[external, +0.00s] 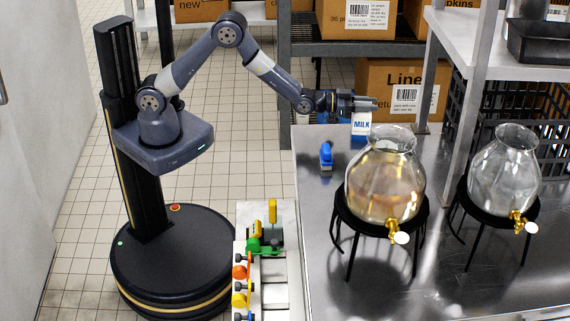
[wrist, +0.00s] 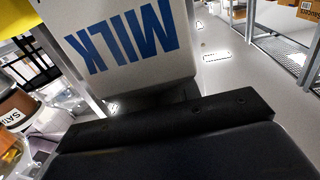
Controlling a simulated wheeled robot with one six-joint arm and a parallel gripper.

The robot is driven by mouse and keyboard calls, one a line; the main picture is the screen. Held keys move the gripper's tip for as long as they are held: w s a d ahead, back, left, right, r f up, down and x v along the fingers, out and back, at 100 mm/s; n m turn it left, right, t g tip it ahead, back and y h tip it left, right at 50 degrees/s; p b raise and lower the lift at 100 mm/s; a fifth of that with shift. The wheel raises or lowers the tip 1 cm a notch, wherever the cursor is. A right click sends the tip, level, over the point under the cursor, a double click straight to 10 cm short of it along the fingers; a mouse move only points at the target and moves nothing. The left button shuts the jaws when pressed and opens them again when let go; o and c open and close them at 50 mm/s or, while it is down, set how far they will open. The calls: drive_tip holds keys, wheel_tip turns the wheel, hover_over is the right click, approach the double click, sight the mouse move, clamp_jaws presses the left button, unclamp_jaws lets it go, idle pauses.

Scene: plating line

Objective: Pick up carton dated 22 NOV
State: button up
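A white carton with blue MILK lettering (external: 361,126) is at the back of the steel table, just behind the glass dispenser with amber liquid. It also shows close up and upside down in the wrist view (wrist: 125,45). No date can be read on it. My gripper (external: 367,104) is at the carton's top end, with its fingers around it, and looks shut on it. In the wrist view, the dark gripper body hides the top of the carton. I cannot tell whether the carton's base touches the table.
The amber dispenser (external: 385,185) and a clear dispenser (external: 503,170) stand on black stands on the steel table (external: 450,285). A grey metal shelf (external: 500,52) rises at the right. Cardboard boxes (external: 400,75) are behind.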

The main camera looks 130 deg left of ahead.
clamp_jaws()
